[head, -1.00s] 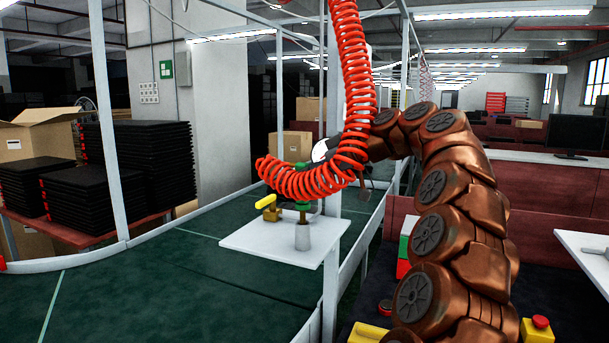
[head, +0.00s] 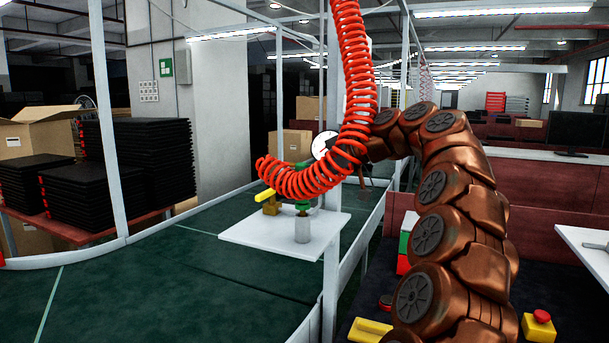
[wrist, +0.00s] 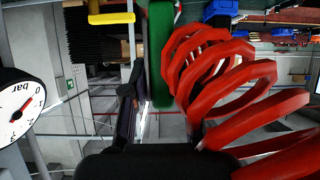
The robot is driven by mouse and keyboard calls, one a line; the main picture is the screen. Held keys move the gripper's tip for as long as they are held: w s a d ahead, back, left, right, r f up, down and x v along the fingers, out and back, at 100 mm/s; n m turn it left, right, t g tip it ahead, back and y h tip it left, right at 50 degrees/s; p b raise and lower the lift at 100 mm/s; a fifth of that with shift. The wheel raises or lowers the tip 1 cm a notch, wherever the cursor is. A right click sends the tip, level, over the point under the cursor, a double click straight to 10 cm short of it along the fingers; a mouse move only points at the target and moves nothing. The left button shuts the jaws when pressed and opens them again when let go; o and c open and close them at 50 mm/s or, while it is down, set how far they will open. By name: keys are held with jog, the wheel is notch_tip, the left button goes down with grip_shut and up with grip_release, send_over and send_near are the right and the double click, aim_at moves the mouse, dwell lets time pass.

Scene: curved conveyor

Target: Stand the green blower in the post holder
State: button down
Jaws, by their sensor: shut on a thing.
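The green blower (head: 303,205) is upright above the small white shelf, partly hidden by a red coiled hose (head: 347,95). Its lower end is at the top of the grey cylindrical post holder (head: 302,230); I cannot tell whether it is inside it. In the wrist view, the green blower (wrist: 160,55) is a long green body between the fingers. My gripper (wrist: 155,108) is shut on it; one dark finger shows at its left, the other is mostly hidden by the coils. In the head view the gripper is largely behind the hose.
The white shelf (head: 255,235) carries a brass valve with a yellow handle (head: 265,195), left of the holder. A pressure gauge (wrist: 18,108) is left in the wrist view. A pale upright post (head: 331,270) stands at the shelf's right. The green conveyor (head: 180,285) curves below.

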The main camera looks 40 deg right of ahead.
jog(key=shift+f+b, duration=0.8)
jog(key=shift+f, duration=0.1)
jog(key=c, duration=0.8)
grip_release()
jog(key=shift+c, duration=0.2)
jog(key=v, duration=1.1)
jog(key=shift+r, duration=0.2)
jog(key=shift+s+d, duration=0.25)
jog(key=shift+s, duration=0.1)
jog(key=shift+a, duration=0.15)
